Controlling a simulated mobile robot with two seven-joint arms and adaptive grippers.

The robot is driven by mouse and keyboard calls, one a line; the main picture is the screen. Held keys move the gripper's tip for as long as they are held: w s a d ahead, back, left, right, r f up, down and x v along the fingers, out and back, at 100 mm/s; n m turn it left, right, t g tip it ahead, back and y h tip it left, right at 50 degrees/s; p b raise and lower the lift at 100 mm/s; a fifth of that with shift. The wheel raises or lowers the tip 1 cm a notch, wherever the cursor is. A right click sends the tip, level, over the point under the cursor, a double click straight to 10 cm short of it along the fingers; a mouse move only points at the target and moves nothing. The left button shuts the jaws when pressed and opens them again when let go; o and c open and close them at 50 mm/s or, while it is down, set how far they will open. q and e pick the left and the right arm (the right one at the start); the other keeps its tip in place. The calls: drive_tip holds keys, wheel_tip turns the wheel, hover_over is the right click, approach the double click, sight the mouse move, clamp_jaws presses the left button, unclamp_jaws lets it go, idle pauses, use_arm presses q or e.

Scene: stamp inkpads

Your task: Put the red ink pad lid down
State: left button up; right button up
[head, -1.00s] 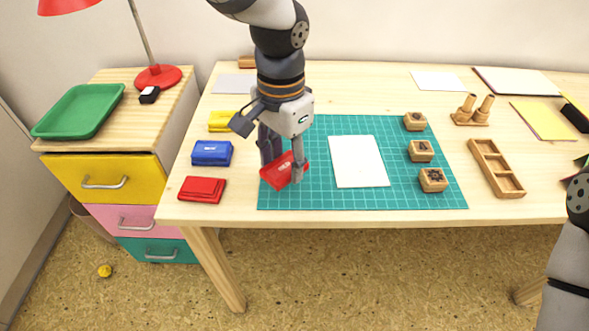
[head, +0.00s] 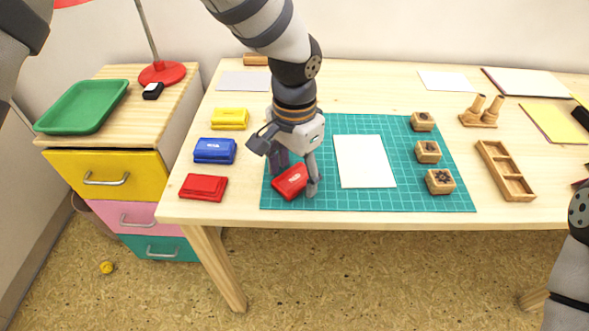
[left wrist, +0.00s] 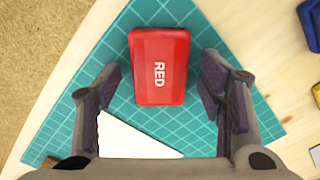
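The red ink pad lid (head: 290,181), marked RED in white, lies on the left part of the green cutting mat; it also shows in the left wrist view (left wrist: 160,68). My left gripper (head: 295,177) is over the lid with its fingers on either side. In the left wrist view my left gripper (left wrist: 162,80) is open, with a gap between each finger and the lid. The red ink pad (head: 203,187) sits on the bare wood left of the mat, with no label showing. My right gripper is out of view; only part of that arm shows at the right edge.
Blue (head: 215,150) and yellow (head: 229,118) ink pads stand behind the red one. A white sheet (head: 364,161) lies on the mat (head: 420,199) right of the lid, with wooden stamps (head: 428,152) beyond. A wooden tray (head: 506,171) is farther right. The front-middle mat is clear.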

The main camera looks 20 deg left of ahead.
sight(294, 179)
use_arm(q)
wheel_tip(294, 179, up, 12)
drive_tip(key=p, duration=0.1)
drive_tip(key=shift+r, duration=0.2)
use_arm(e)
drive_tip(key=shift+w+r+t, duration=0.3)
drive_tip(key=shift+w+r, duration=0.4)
